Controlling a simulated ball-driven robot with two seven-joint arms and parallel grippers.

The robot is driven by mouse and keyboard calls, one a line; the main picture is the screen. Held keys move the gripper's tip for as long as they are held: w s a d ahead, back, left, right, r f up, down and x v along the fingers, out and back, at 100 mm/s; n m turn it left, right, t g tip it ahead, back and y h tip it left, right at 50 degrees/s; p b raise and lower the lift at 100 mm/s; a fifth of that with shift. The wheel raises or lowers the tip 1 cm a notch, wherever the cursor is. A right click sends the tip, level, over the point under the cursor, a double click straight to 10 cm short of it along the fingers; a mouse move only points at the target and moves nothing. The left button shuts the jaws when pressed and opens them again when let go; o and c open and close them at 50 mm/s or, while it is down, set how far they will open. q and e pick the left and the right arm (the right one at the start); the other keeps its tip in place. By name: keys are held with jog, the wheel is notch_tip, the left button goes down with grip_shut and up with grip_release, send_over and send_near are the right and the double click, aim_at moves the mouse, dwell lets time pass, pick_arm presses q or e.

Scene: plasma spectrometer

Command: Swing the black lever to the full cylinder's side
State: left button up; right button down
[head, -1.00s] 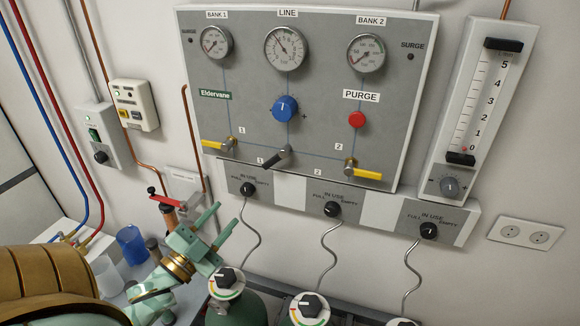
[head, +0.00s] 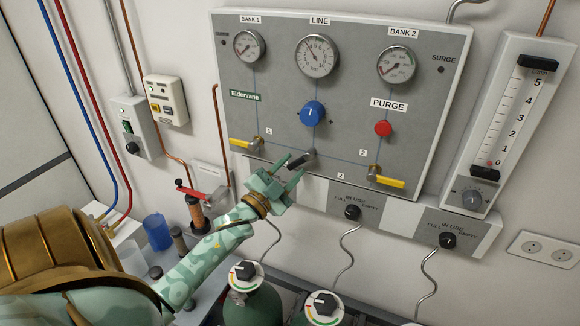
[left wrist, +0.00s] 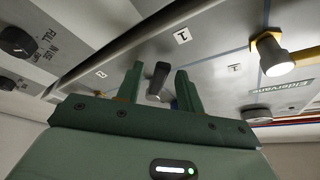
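The black lever (head: 299,160) is on the grey panel's lower edge, below the blue knob. Its handle points down and left from its pivot, toward the side marked 1. My left gripper (head: 294,166) is open at the lever. In the left wrist view the black lever (left wrist: 159,80) shows between the two spread fingers (left wrist: 158,88); I cannot tell whether either finger touches it. Green cylinders (head: 253,306) and (head: 318,314) stand below with black knobs on top. Bank 1 gauge (head: 249,46) and Bank 2 gauge (head: 398,64) are above. My right gripper is out of view.
Yellow-handled valves flank the lever, at left (head: 242,144) and right (head: 388,181). A blue knob (head: 312,113) and a red purge button (head: 383,128) stick out above. A blue cup (head: 158,231) and a red-handled valve (head: 193,191) are left of my arm.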

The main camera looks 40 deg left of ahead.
pick_arm(q)
jog(key=shift+w, duration=0.2)
grip_shut()
